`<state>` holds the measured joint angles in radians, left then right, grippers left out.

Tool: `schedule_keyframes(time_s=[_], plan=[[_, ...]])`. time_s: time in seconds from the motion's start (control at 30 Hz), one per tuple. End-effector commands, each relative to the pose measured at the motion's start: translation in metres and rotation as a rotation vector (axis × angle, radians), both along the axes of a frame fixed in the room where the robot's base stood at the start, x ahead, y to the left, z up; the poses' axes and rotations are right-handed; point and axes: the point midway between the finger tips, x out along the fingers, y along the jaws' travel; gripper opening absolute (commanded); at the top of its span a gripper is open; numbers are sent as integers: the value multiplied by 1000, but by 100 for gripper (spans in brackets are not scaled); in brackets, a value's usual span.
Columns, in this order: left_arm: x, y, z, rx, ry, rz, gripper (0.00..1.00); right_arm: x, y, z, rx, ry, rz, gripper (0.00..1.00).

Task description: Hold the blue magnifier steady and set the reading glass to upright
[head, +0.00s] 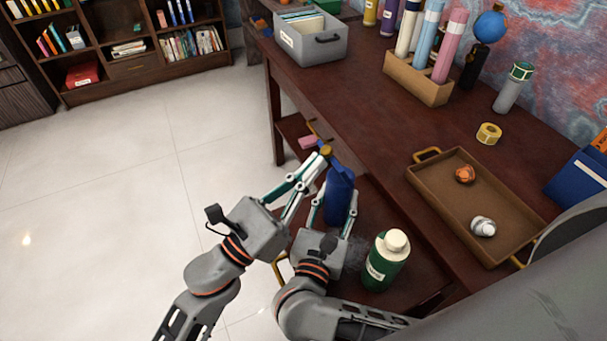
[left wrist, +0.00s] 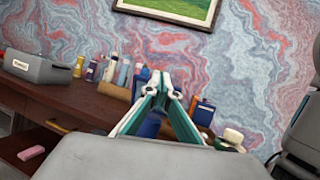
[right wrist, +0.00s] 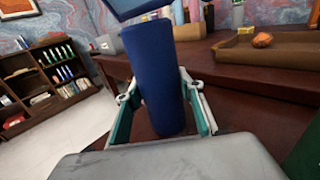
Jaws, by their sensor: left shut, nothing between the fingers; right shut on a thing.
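The blue magnifier (head: 340,198) stands roughly upright in the head view. Its thick blue body (right wrist: 157,85) fills the middle of the right wrist view. A tilted blue piece (right wrist: 135,6) shows at its top, cut off by the frame; I cannot make out a lens. My right gripper (head: 335,208) is shut on the body, one finger on each side. My left gripper (head: 325,152) is shut and empty, its tips beside the magnifier's top by a small gold part. In the left wrist view its closed fingertips (left wrist: 165,80) hide part of the blue magnifier (left wrist: 151,125).
A green bottle with a white cap (head: 386,262) stands just right of my right gripper. A brown tray (head: 440,192) with two small items lies on the desk. A grey box (head: 310,45), tube holder (head: 418,84) and yellow tape roll (head: 488,134) stand farther back. Floor on the left is clear.

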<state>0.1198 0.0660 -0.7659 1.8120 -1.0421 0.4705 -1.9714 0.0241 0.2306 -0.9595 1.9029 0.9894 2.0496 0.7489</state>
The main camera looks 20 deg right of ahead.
Motion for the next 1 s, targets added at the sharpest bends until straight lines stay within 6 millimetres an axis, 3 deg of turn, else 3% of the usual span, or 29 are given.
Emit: schedule_keyframes(time_s=[0.27, 0.6, 1.0], plan=[[0, -1, 1, -1, -1, -1, 0, 0, 0, 0, -1, -1, 0, 7], [4, -35, 28, -2, -2, 1, 0, 0, 0, 0, -1, -1, 0, 7], [3, -34, 28, -1, -1, 1, 0, 0, 0, 0, 0, 0, 0, 7]])
